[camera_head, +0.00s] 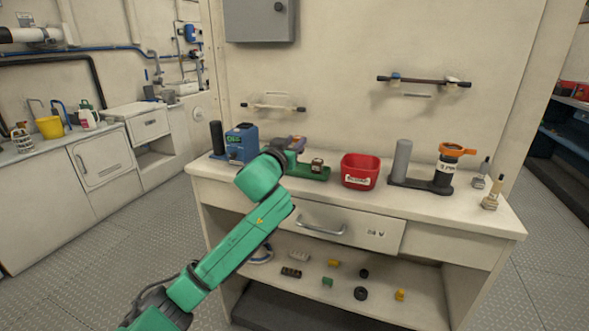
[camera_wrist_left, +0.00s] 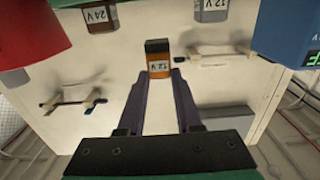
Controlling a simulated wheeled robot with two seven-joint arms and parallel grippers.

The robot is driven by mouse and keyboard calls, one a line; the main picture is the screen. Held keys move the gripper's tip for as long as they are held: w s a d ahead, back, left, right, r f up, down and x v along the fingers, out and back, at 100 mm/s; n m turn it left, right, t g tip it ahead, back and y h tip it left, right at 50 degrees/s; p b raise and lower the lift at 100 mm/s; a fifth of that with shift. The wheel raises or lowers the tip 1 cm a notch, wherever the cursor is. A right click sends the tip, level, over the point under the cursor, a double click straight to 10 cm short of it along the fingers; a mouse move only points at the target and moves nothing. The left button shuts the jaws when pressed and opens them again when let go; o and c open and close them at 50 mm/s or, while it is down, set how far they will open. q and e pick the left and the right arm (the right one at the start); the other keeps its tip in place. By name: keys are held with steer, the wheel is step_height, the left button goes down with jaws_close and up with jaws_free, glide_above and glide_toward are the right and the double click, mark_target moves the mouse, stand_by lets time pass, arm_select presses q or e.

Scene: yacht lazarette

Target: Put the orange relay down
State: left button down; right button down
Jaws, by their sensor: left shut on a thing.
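The orange relay (camera_wrist_left: 158,58), with a dark top and a "12 V" label, is between the fingertips of my left gripper (camera_wrist_left: 159,74) in the left wrist view. In the head view my left gripper (camera_head: 297,144) is above the workbench, near the green base (camera_head: 318,175); I cannot make out the relay clearly there. The gripper is shut on the relay. A relay labelled "24 V" (camera_wrist_left: 101,18) and a grey one labelled "12 V" (camera_wrist_left: 212,10) also show in the wrist view. My right gripper is not in view.
On the bench (camera_head: 455,207), a red bin (camera_head: 360,172) stands right of the green base and a blue device (camera_head: 242,144) left of it. A grey cylinder (camera_head: 401,162) and an orange-topped black stand (camera_head: 443,172) are farther right. The bench's front strip looks clear.

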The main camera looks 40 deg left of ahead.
arm_select(q)
step_height(320, 180, down, 6)
steer(key=shift+r+b, duration=0.15)
steer(key=shift+b, duration=0.35)
steer(key=c, duration=0.8)
jaws_free()
steer(key=shift+o, duration=1.1)
